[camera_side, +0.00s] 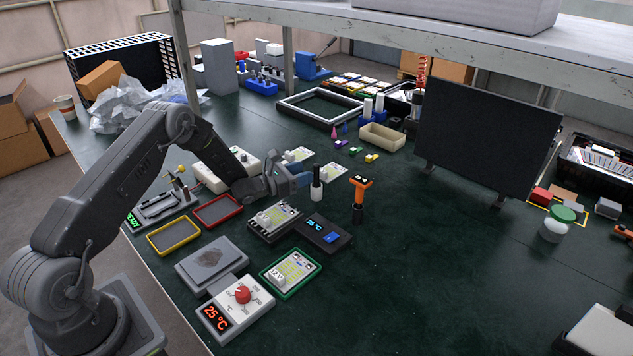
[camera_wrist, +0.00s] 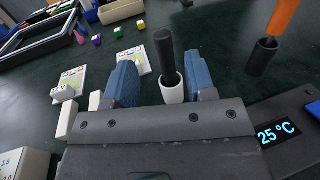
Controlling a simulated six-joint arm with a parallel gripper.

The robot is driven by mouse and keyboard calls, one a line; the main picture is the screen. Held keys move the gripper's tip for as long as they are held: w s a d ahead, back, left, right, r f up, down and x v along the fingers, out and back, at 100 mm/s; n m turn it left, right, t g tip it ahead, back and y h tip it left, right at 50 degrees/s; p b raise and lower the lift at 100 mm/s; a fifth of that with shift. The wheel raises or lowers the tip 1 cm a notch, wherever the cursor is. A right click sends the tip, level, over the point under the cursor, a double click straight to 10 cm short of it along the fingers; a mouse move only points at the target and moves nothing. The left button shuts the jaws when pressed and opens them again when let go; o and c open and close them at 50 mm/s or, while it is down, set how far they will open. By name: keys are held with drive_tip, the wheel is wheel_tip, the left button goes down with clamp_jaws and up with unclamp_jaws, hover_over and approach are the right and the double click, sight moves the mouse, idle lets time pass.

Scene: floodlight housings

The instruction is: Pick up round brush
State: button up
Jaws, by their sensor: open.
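A black upright handle (camera_wrist: 165,55) stands in a small white cup (camera_wrist: 172,92) in the wrist view; it appears to be the round brush, its bristles hidden. In the side view the black handle (camera_side: 316,174) and the white cup (camera_side: 316,192) stand on the dark green bench, just right of my gripper. My gripper (camera_side: 296,182) is low over the bench and pointed at it. In the wrist view its two blue fingers (camera_wrist: 161,70) are open, with the cup and handle between and just ahead of them. Contact cannot be seen.
An orange-topped tool (camera_side: 360,181) stands in a black holder to the right. A blue-lit temperature display (camera_side: 322,231) and a board in a tray (camera_side: 274,219) lie in front. Small white modules (camera_side: 298,155) lie behind. Open bench lies further right.

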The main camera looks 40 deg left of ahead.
sight(317, 169)
drive_tip(key=shift+d+x, duration=0.15)
drive_tip(key=shift+x, duration=1.15)
drive_tip(key=shift+d+x, duration=0.15)
drive_tip(key=shift+x, duration=1.15)
clamp_jaws()
